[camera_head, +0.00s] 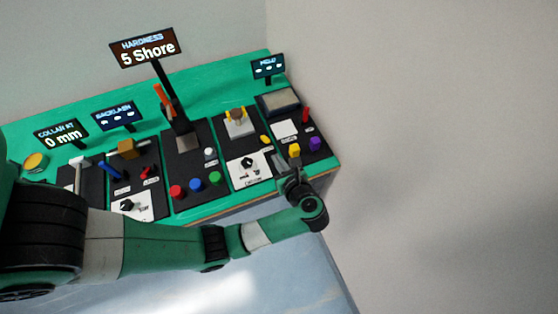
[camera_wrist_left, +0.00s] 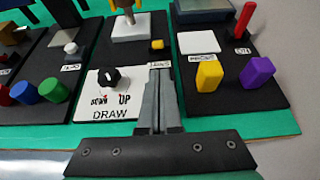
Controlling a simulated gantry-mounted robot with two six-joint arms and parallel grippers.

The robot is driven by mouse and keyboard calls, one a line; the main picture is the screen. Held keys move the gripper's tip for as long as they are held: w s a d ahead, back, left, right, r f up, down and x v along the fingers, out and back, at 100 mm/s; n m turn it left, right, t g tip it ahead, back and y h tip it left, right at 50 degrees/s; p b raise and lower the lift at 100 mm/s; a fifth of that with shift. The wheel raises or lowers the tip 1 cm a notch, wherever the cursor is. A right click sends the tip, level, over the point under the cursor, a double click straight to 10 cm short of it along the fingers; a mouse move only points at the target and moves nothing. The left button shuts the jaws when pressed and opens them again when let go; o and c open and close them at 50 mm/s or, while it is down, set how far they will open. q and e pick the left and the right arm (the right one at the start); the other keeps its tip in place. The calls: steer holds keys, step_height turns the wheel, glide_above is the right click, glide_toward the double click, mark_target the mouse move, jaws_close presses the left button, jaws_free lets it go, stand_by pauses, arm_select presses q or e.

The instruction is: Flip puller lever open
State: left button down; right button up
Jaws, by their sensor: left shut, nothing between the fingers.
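My left gripper (camera_head: 290,170) is shut and empty at the front right of the green bench. In the left wrist view its fingertips (camera_wrist_left: 160,76) point at the black panel with yellow claw-like parts (camera_wrist_left: 124,8) on a grey block; these also show in the head view (camera_head: 237,116). A small yellow piece (camera_wrist_left: 157,45) lies just beyond the fingertips, beside a white label partly hidden by them. A black knob (camera_wrist_left: 108,77) on a white plate marked DRAW is left of the fingers. I cannot tell which part is the puller lever. My right gripper is not in view.
Right of the fingers stand a yellow block (camera_wrist_left: 208,75), a purple block (camera_wrist_left: 257,72) and a red upright lever (camera_wrist_left: 243,20) labelled ON. Red, blue and green buttons (camera_head: 195,184) are to the left. A tall post carries the hardness display (camera_head: 147,48).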

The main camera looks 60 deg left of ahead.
mark_target(265, 139)
arm_select(q)
steer(key=b+x, duration=0.1)
steer(key=x, duration=0.5)
steer(key=shift+a+f, duration=0.2)
steer(key=shift+a, duration=0.15)
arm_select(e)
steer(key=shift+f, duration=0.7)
arm_select(q)
steer(key=shift+r, duration=0.1)
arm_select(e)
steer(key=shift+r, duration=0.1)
arm_select(q)
steer(key=shift+w+r, duration=0.1)
steer(key=shift+r, duration=0.05)
steer(key=shift+a+h+p, duration=0.1)
steer(key=shift+h+p, duration=0.2)
steer(key=shift+r, duration=0.15)
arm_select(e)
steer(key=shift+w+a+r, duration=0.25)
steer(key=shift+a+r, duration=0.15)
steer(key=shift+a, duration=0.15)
